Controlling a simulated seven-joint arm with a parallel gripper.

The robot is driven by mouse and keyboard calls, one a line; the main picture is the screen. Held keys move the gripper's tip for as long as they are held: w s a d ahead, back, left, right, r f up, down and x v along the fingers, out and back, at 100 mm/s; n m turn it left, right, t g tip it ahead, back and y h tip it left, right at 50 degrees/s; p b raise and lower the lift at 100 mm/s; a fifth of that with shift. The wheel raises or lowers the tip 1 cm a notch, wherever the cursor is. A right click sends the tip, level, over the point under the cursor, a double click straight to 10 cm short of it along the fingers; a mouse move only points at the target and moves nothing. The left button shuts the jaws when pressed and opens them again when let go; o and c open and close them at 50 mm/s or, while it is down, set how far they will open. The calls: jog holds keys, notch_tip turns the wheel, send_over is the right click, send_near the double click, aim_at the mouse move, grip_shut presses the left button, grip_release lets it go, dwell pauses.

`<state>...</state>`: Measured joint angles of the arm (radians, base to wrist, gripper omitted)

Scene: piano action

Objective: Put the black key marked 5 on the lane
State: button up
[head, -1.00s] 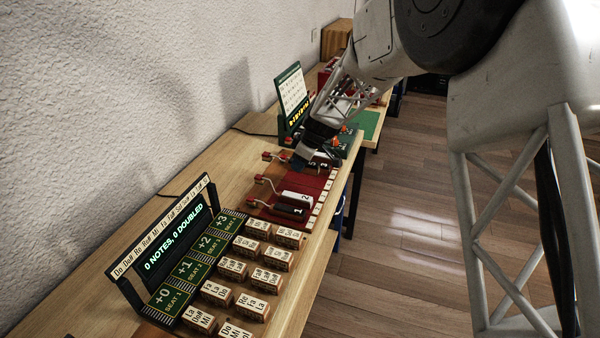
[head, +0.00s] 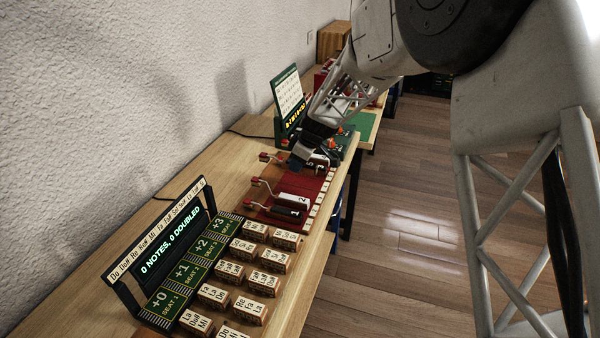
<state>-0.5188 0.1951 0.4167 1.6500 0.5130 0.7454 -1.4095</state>
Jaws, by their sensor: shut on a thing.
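A red board (head: 318,189) lies on the bench in the head view, with a row of pale tiles along its right edge. A black key marked 1 (head: 290,212) and a white key marked 2 (head: 293,200) lie on its near part. My gripper (head: 303,157) is low over the board's far end, shut on the black key marked 5 (head: 310,163). The key's far side is hidden by my gripper, and I cannot tell whether it touches the board. Another dark key (head: 322,168) is close beside it, its mark too small to read surely.
Wires with red ends (head: 256,181) stand along the board's left side. A green sign stand (head: 288,100) is just beyond my gripper. A display reading "0 NOTES, 0 DOUBLED" (head: 170,240) and several wooden blocks (head: 228,271) stand nearer. Bare bench lies to the left.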

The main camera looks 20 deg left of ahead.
jog(key=s+d+f, duration=0.1)
jog(key=s+d, duration=0.1)
jog(key=s+d+f, duration=0.2)
jog(key=d, duration=0.1)
jog(key=s+d+f, duration=0.1)
jog(key=s+d, duration=0.1)
jog(key=s, duration=0.1)
jog(key=shift+d+f, duration=0.2)
jog(key=shift+d, duration=0.2)
jog(key=shift+a, duration=0.1)
send_over(300, 181)
jog(key=d, duration=0.1)
jog(key=shift+f, duration=0.75)
jog(key=shift+f, duration=1.75)
jog(key=shift+f, duration=0.1)
jog(key=o, duration=1)
jog(key=shift+c, duration=0.2)
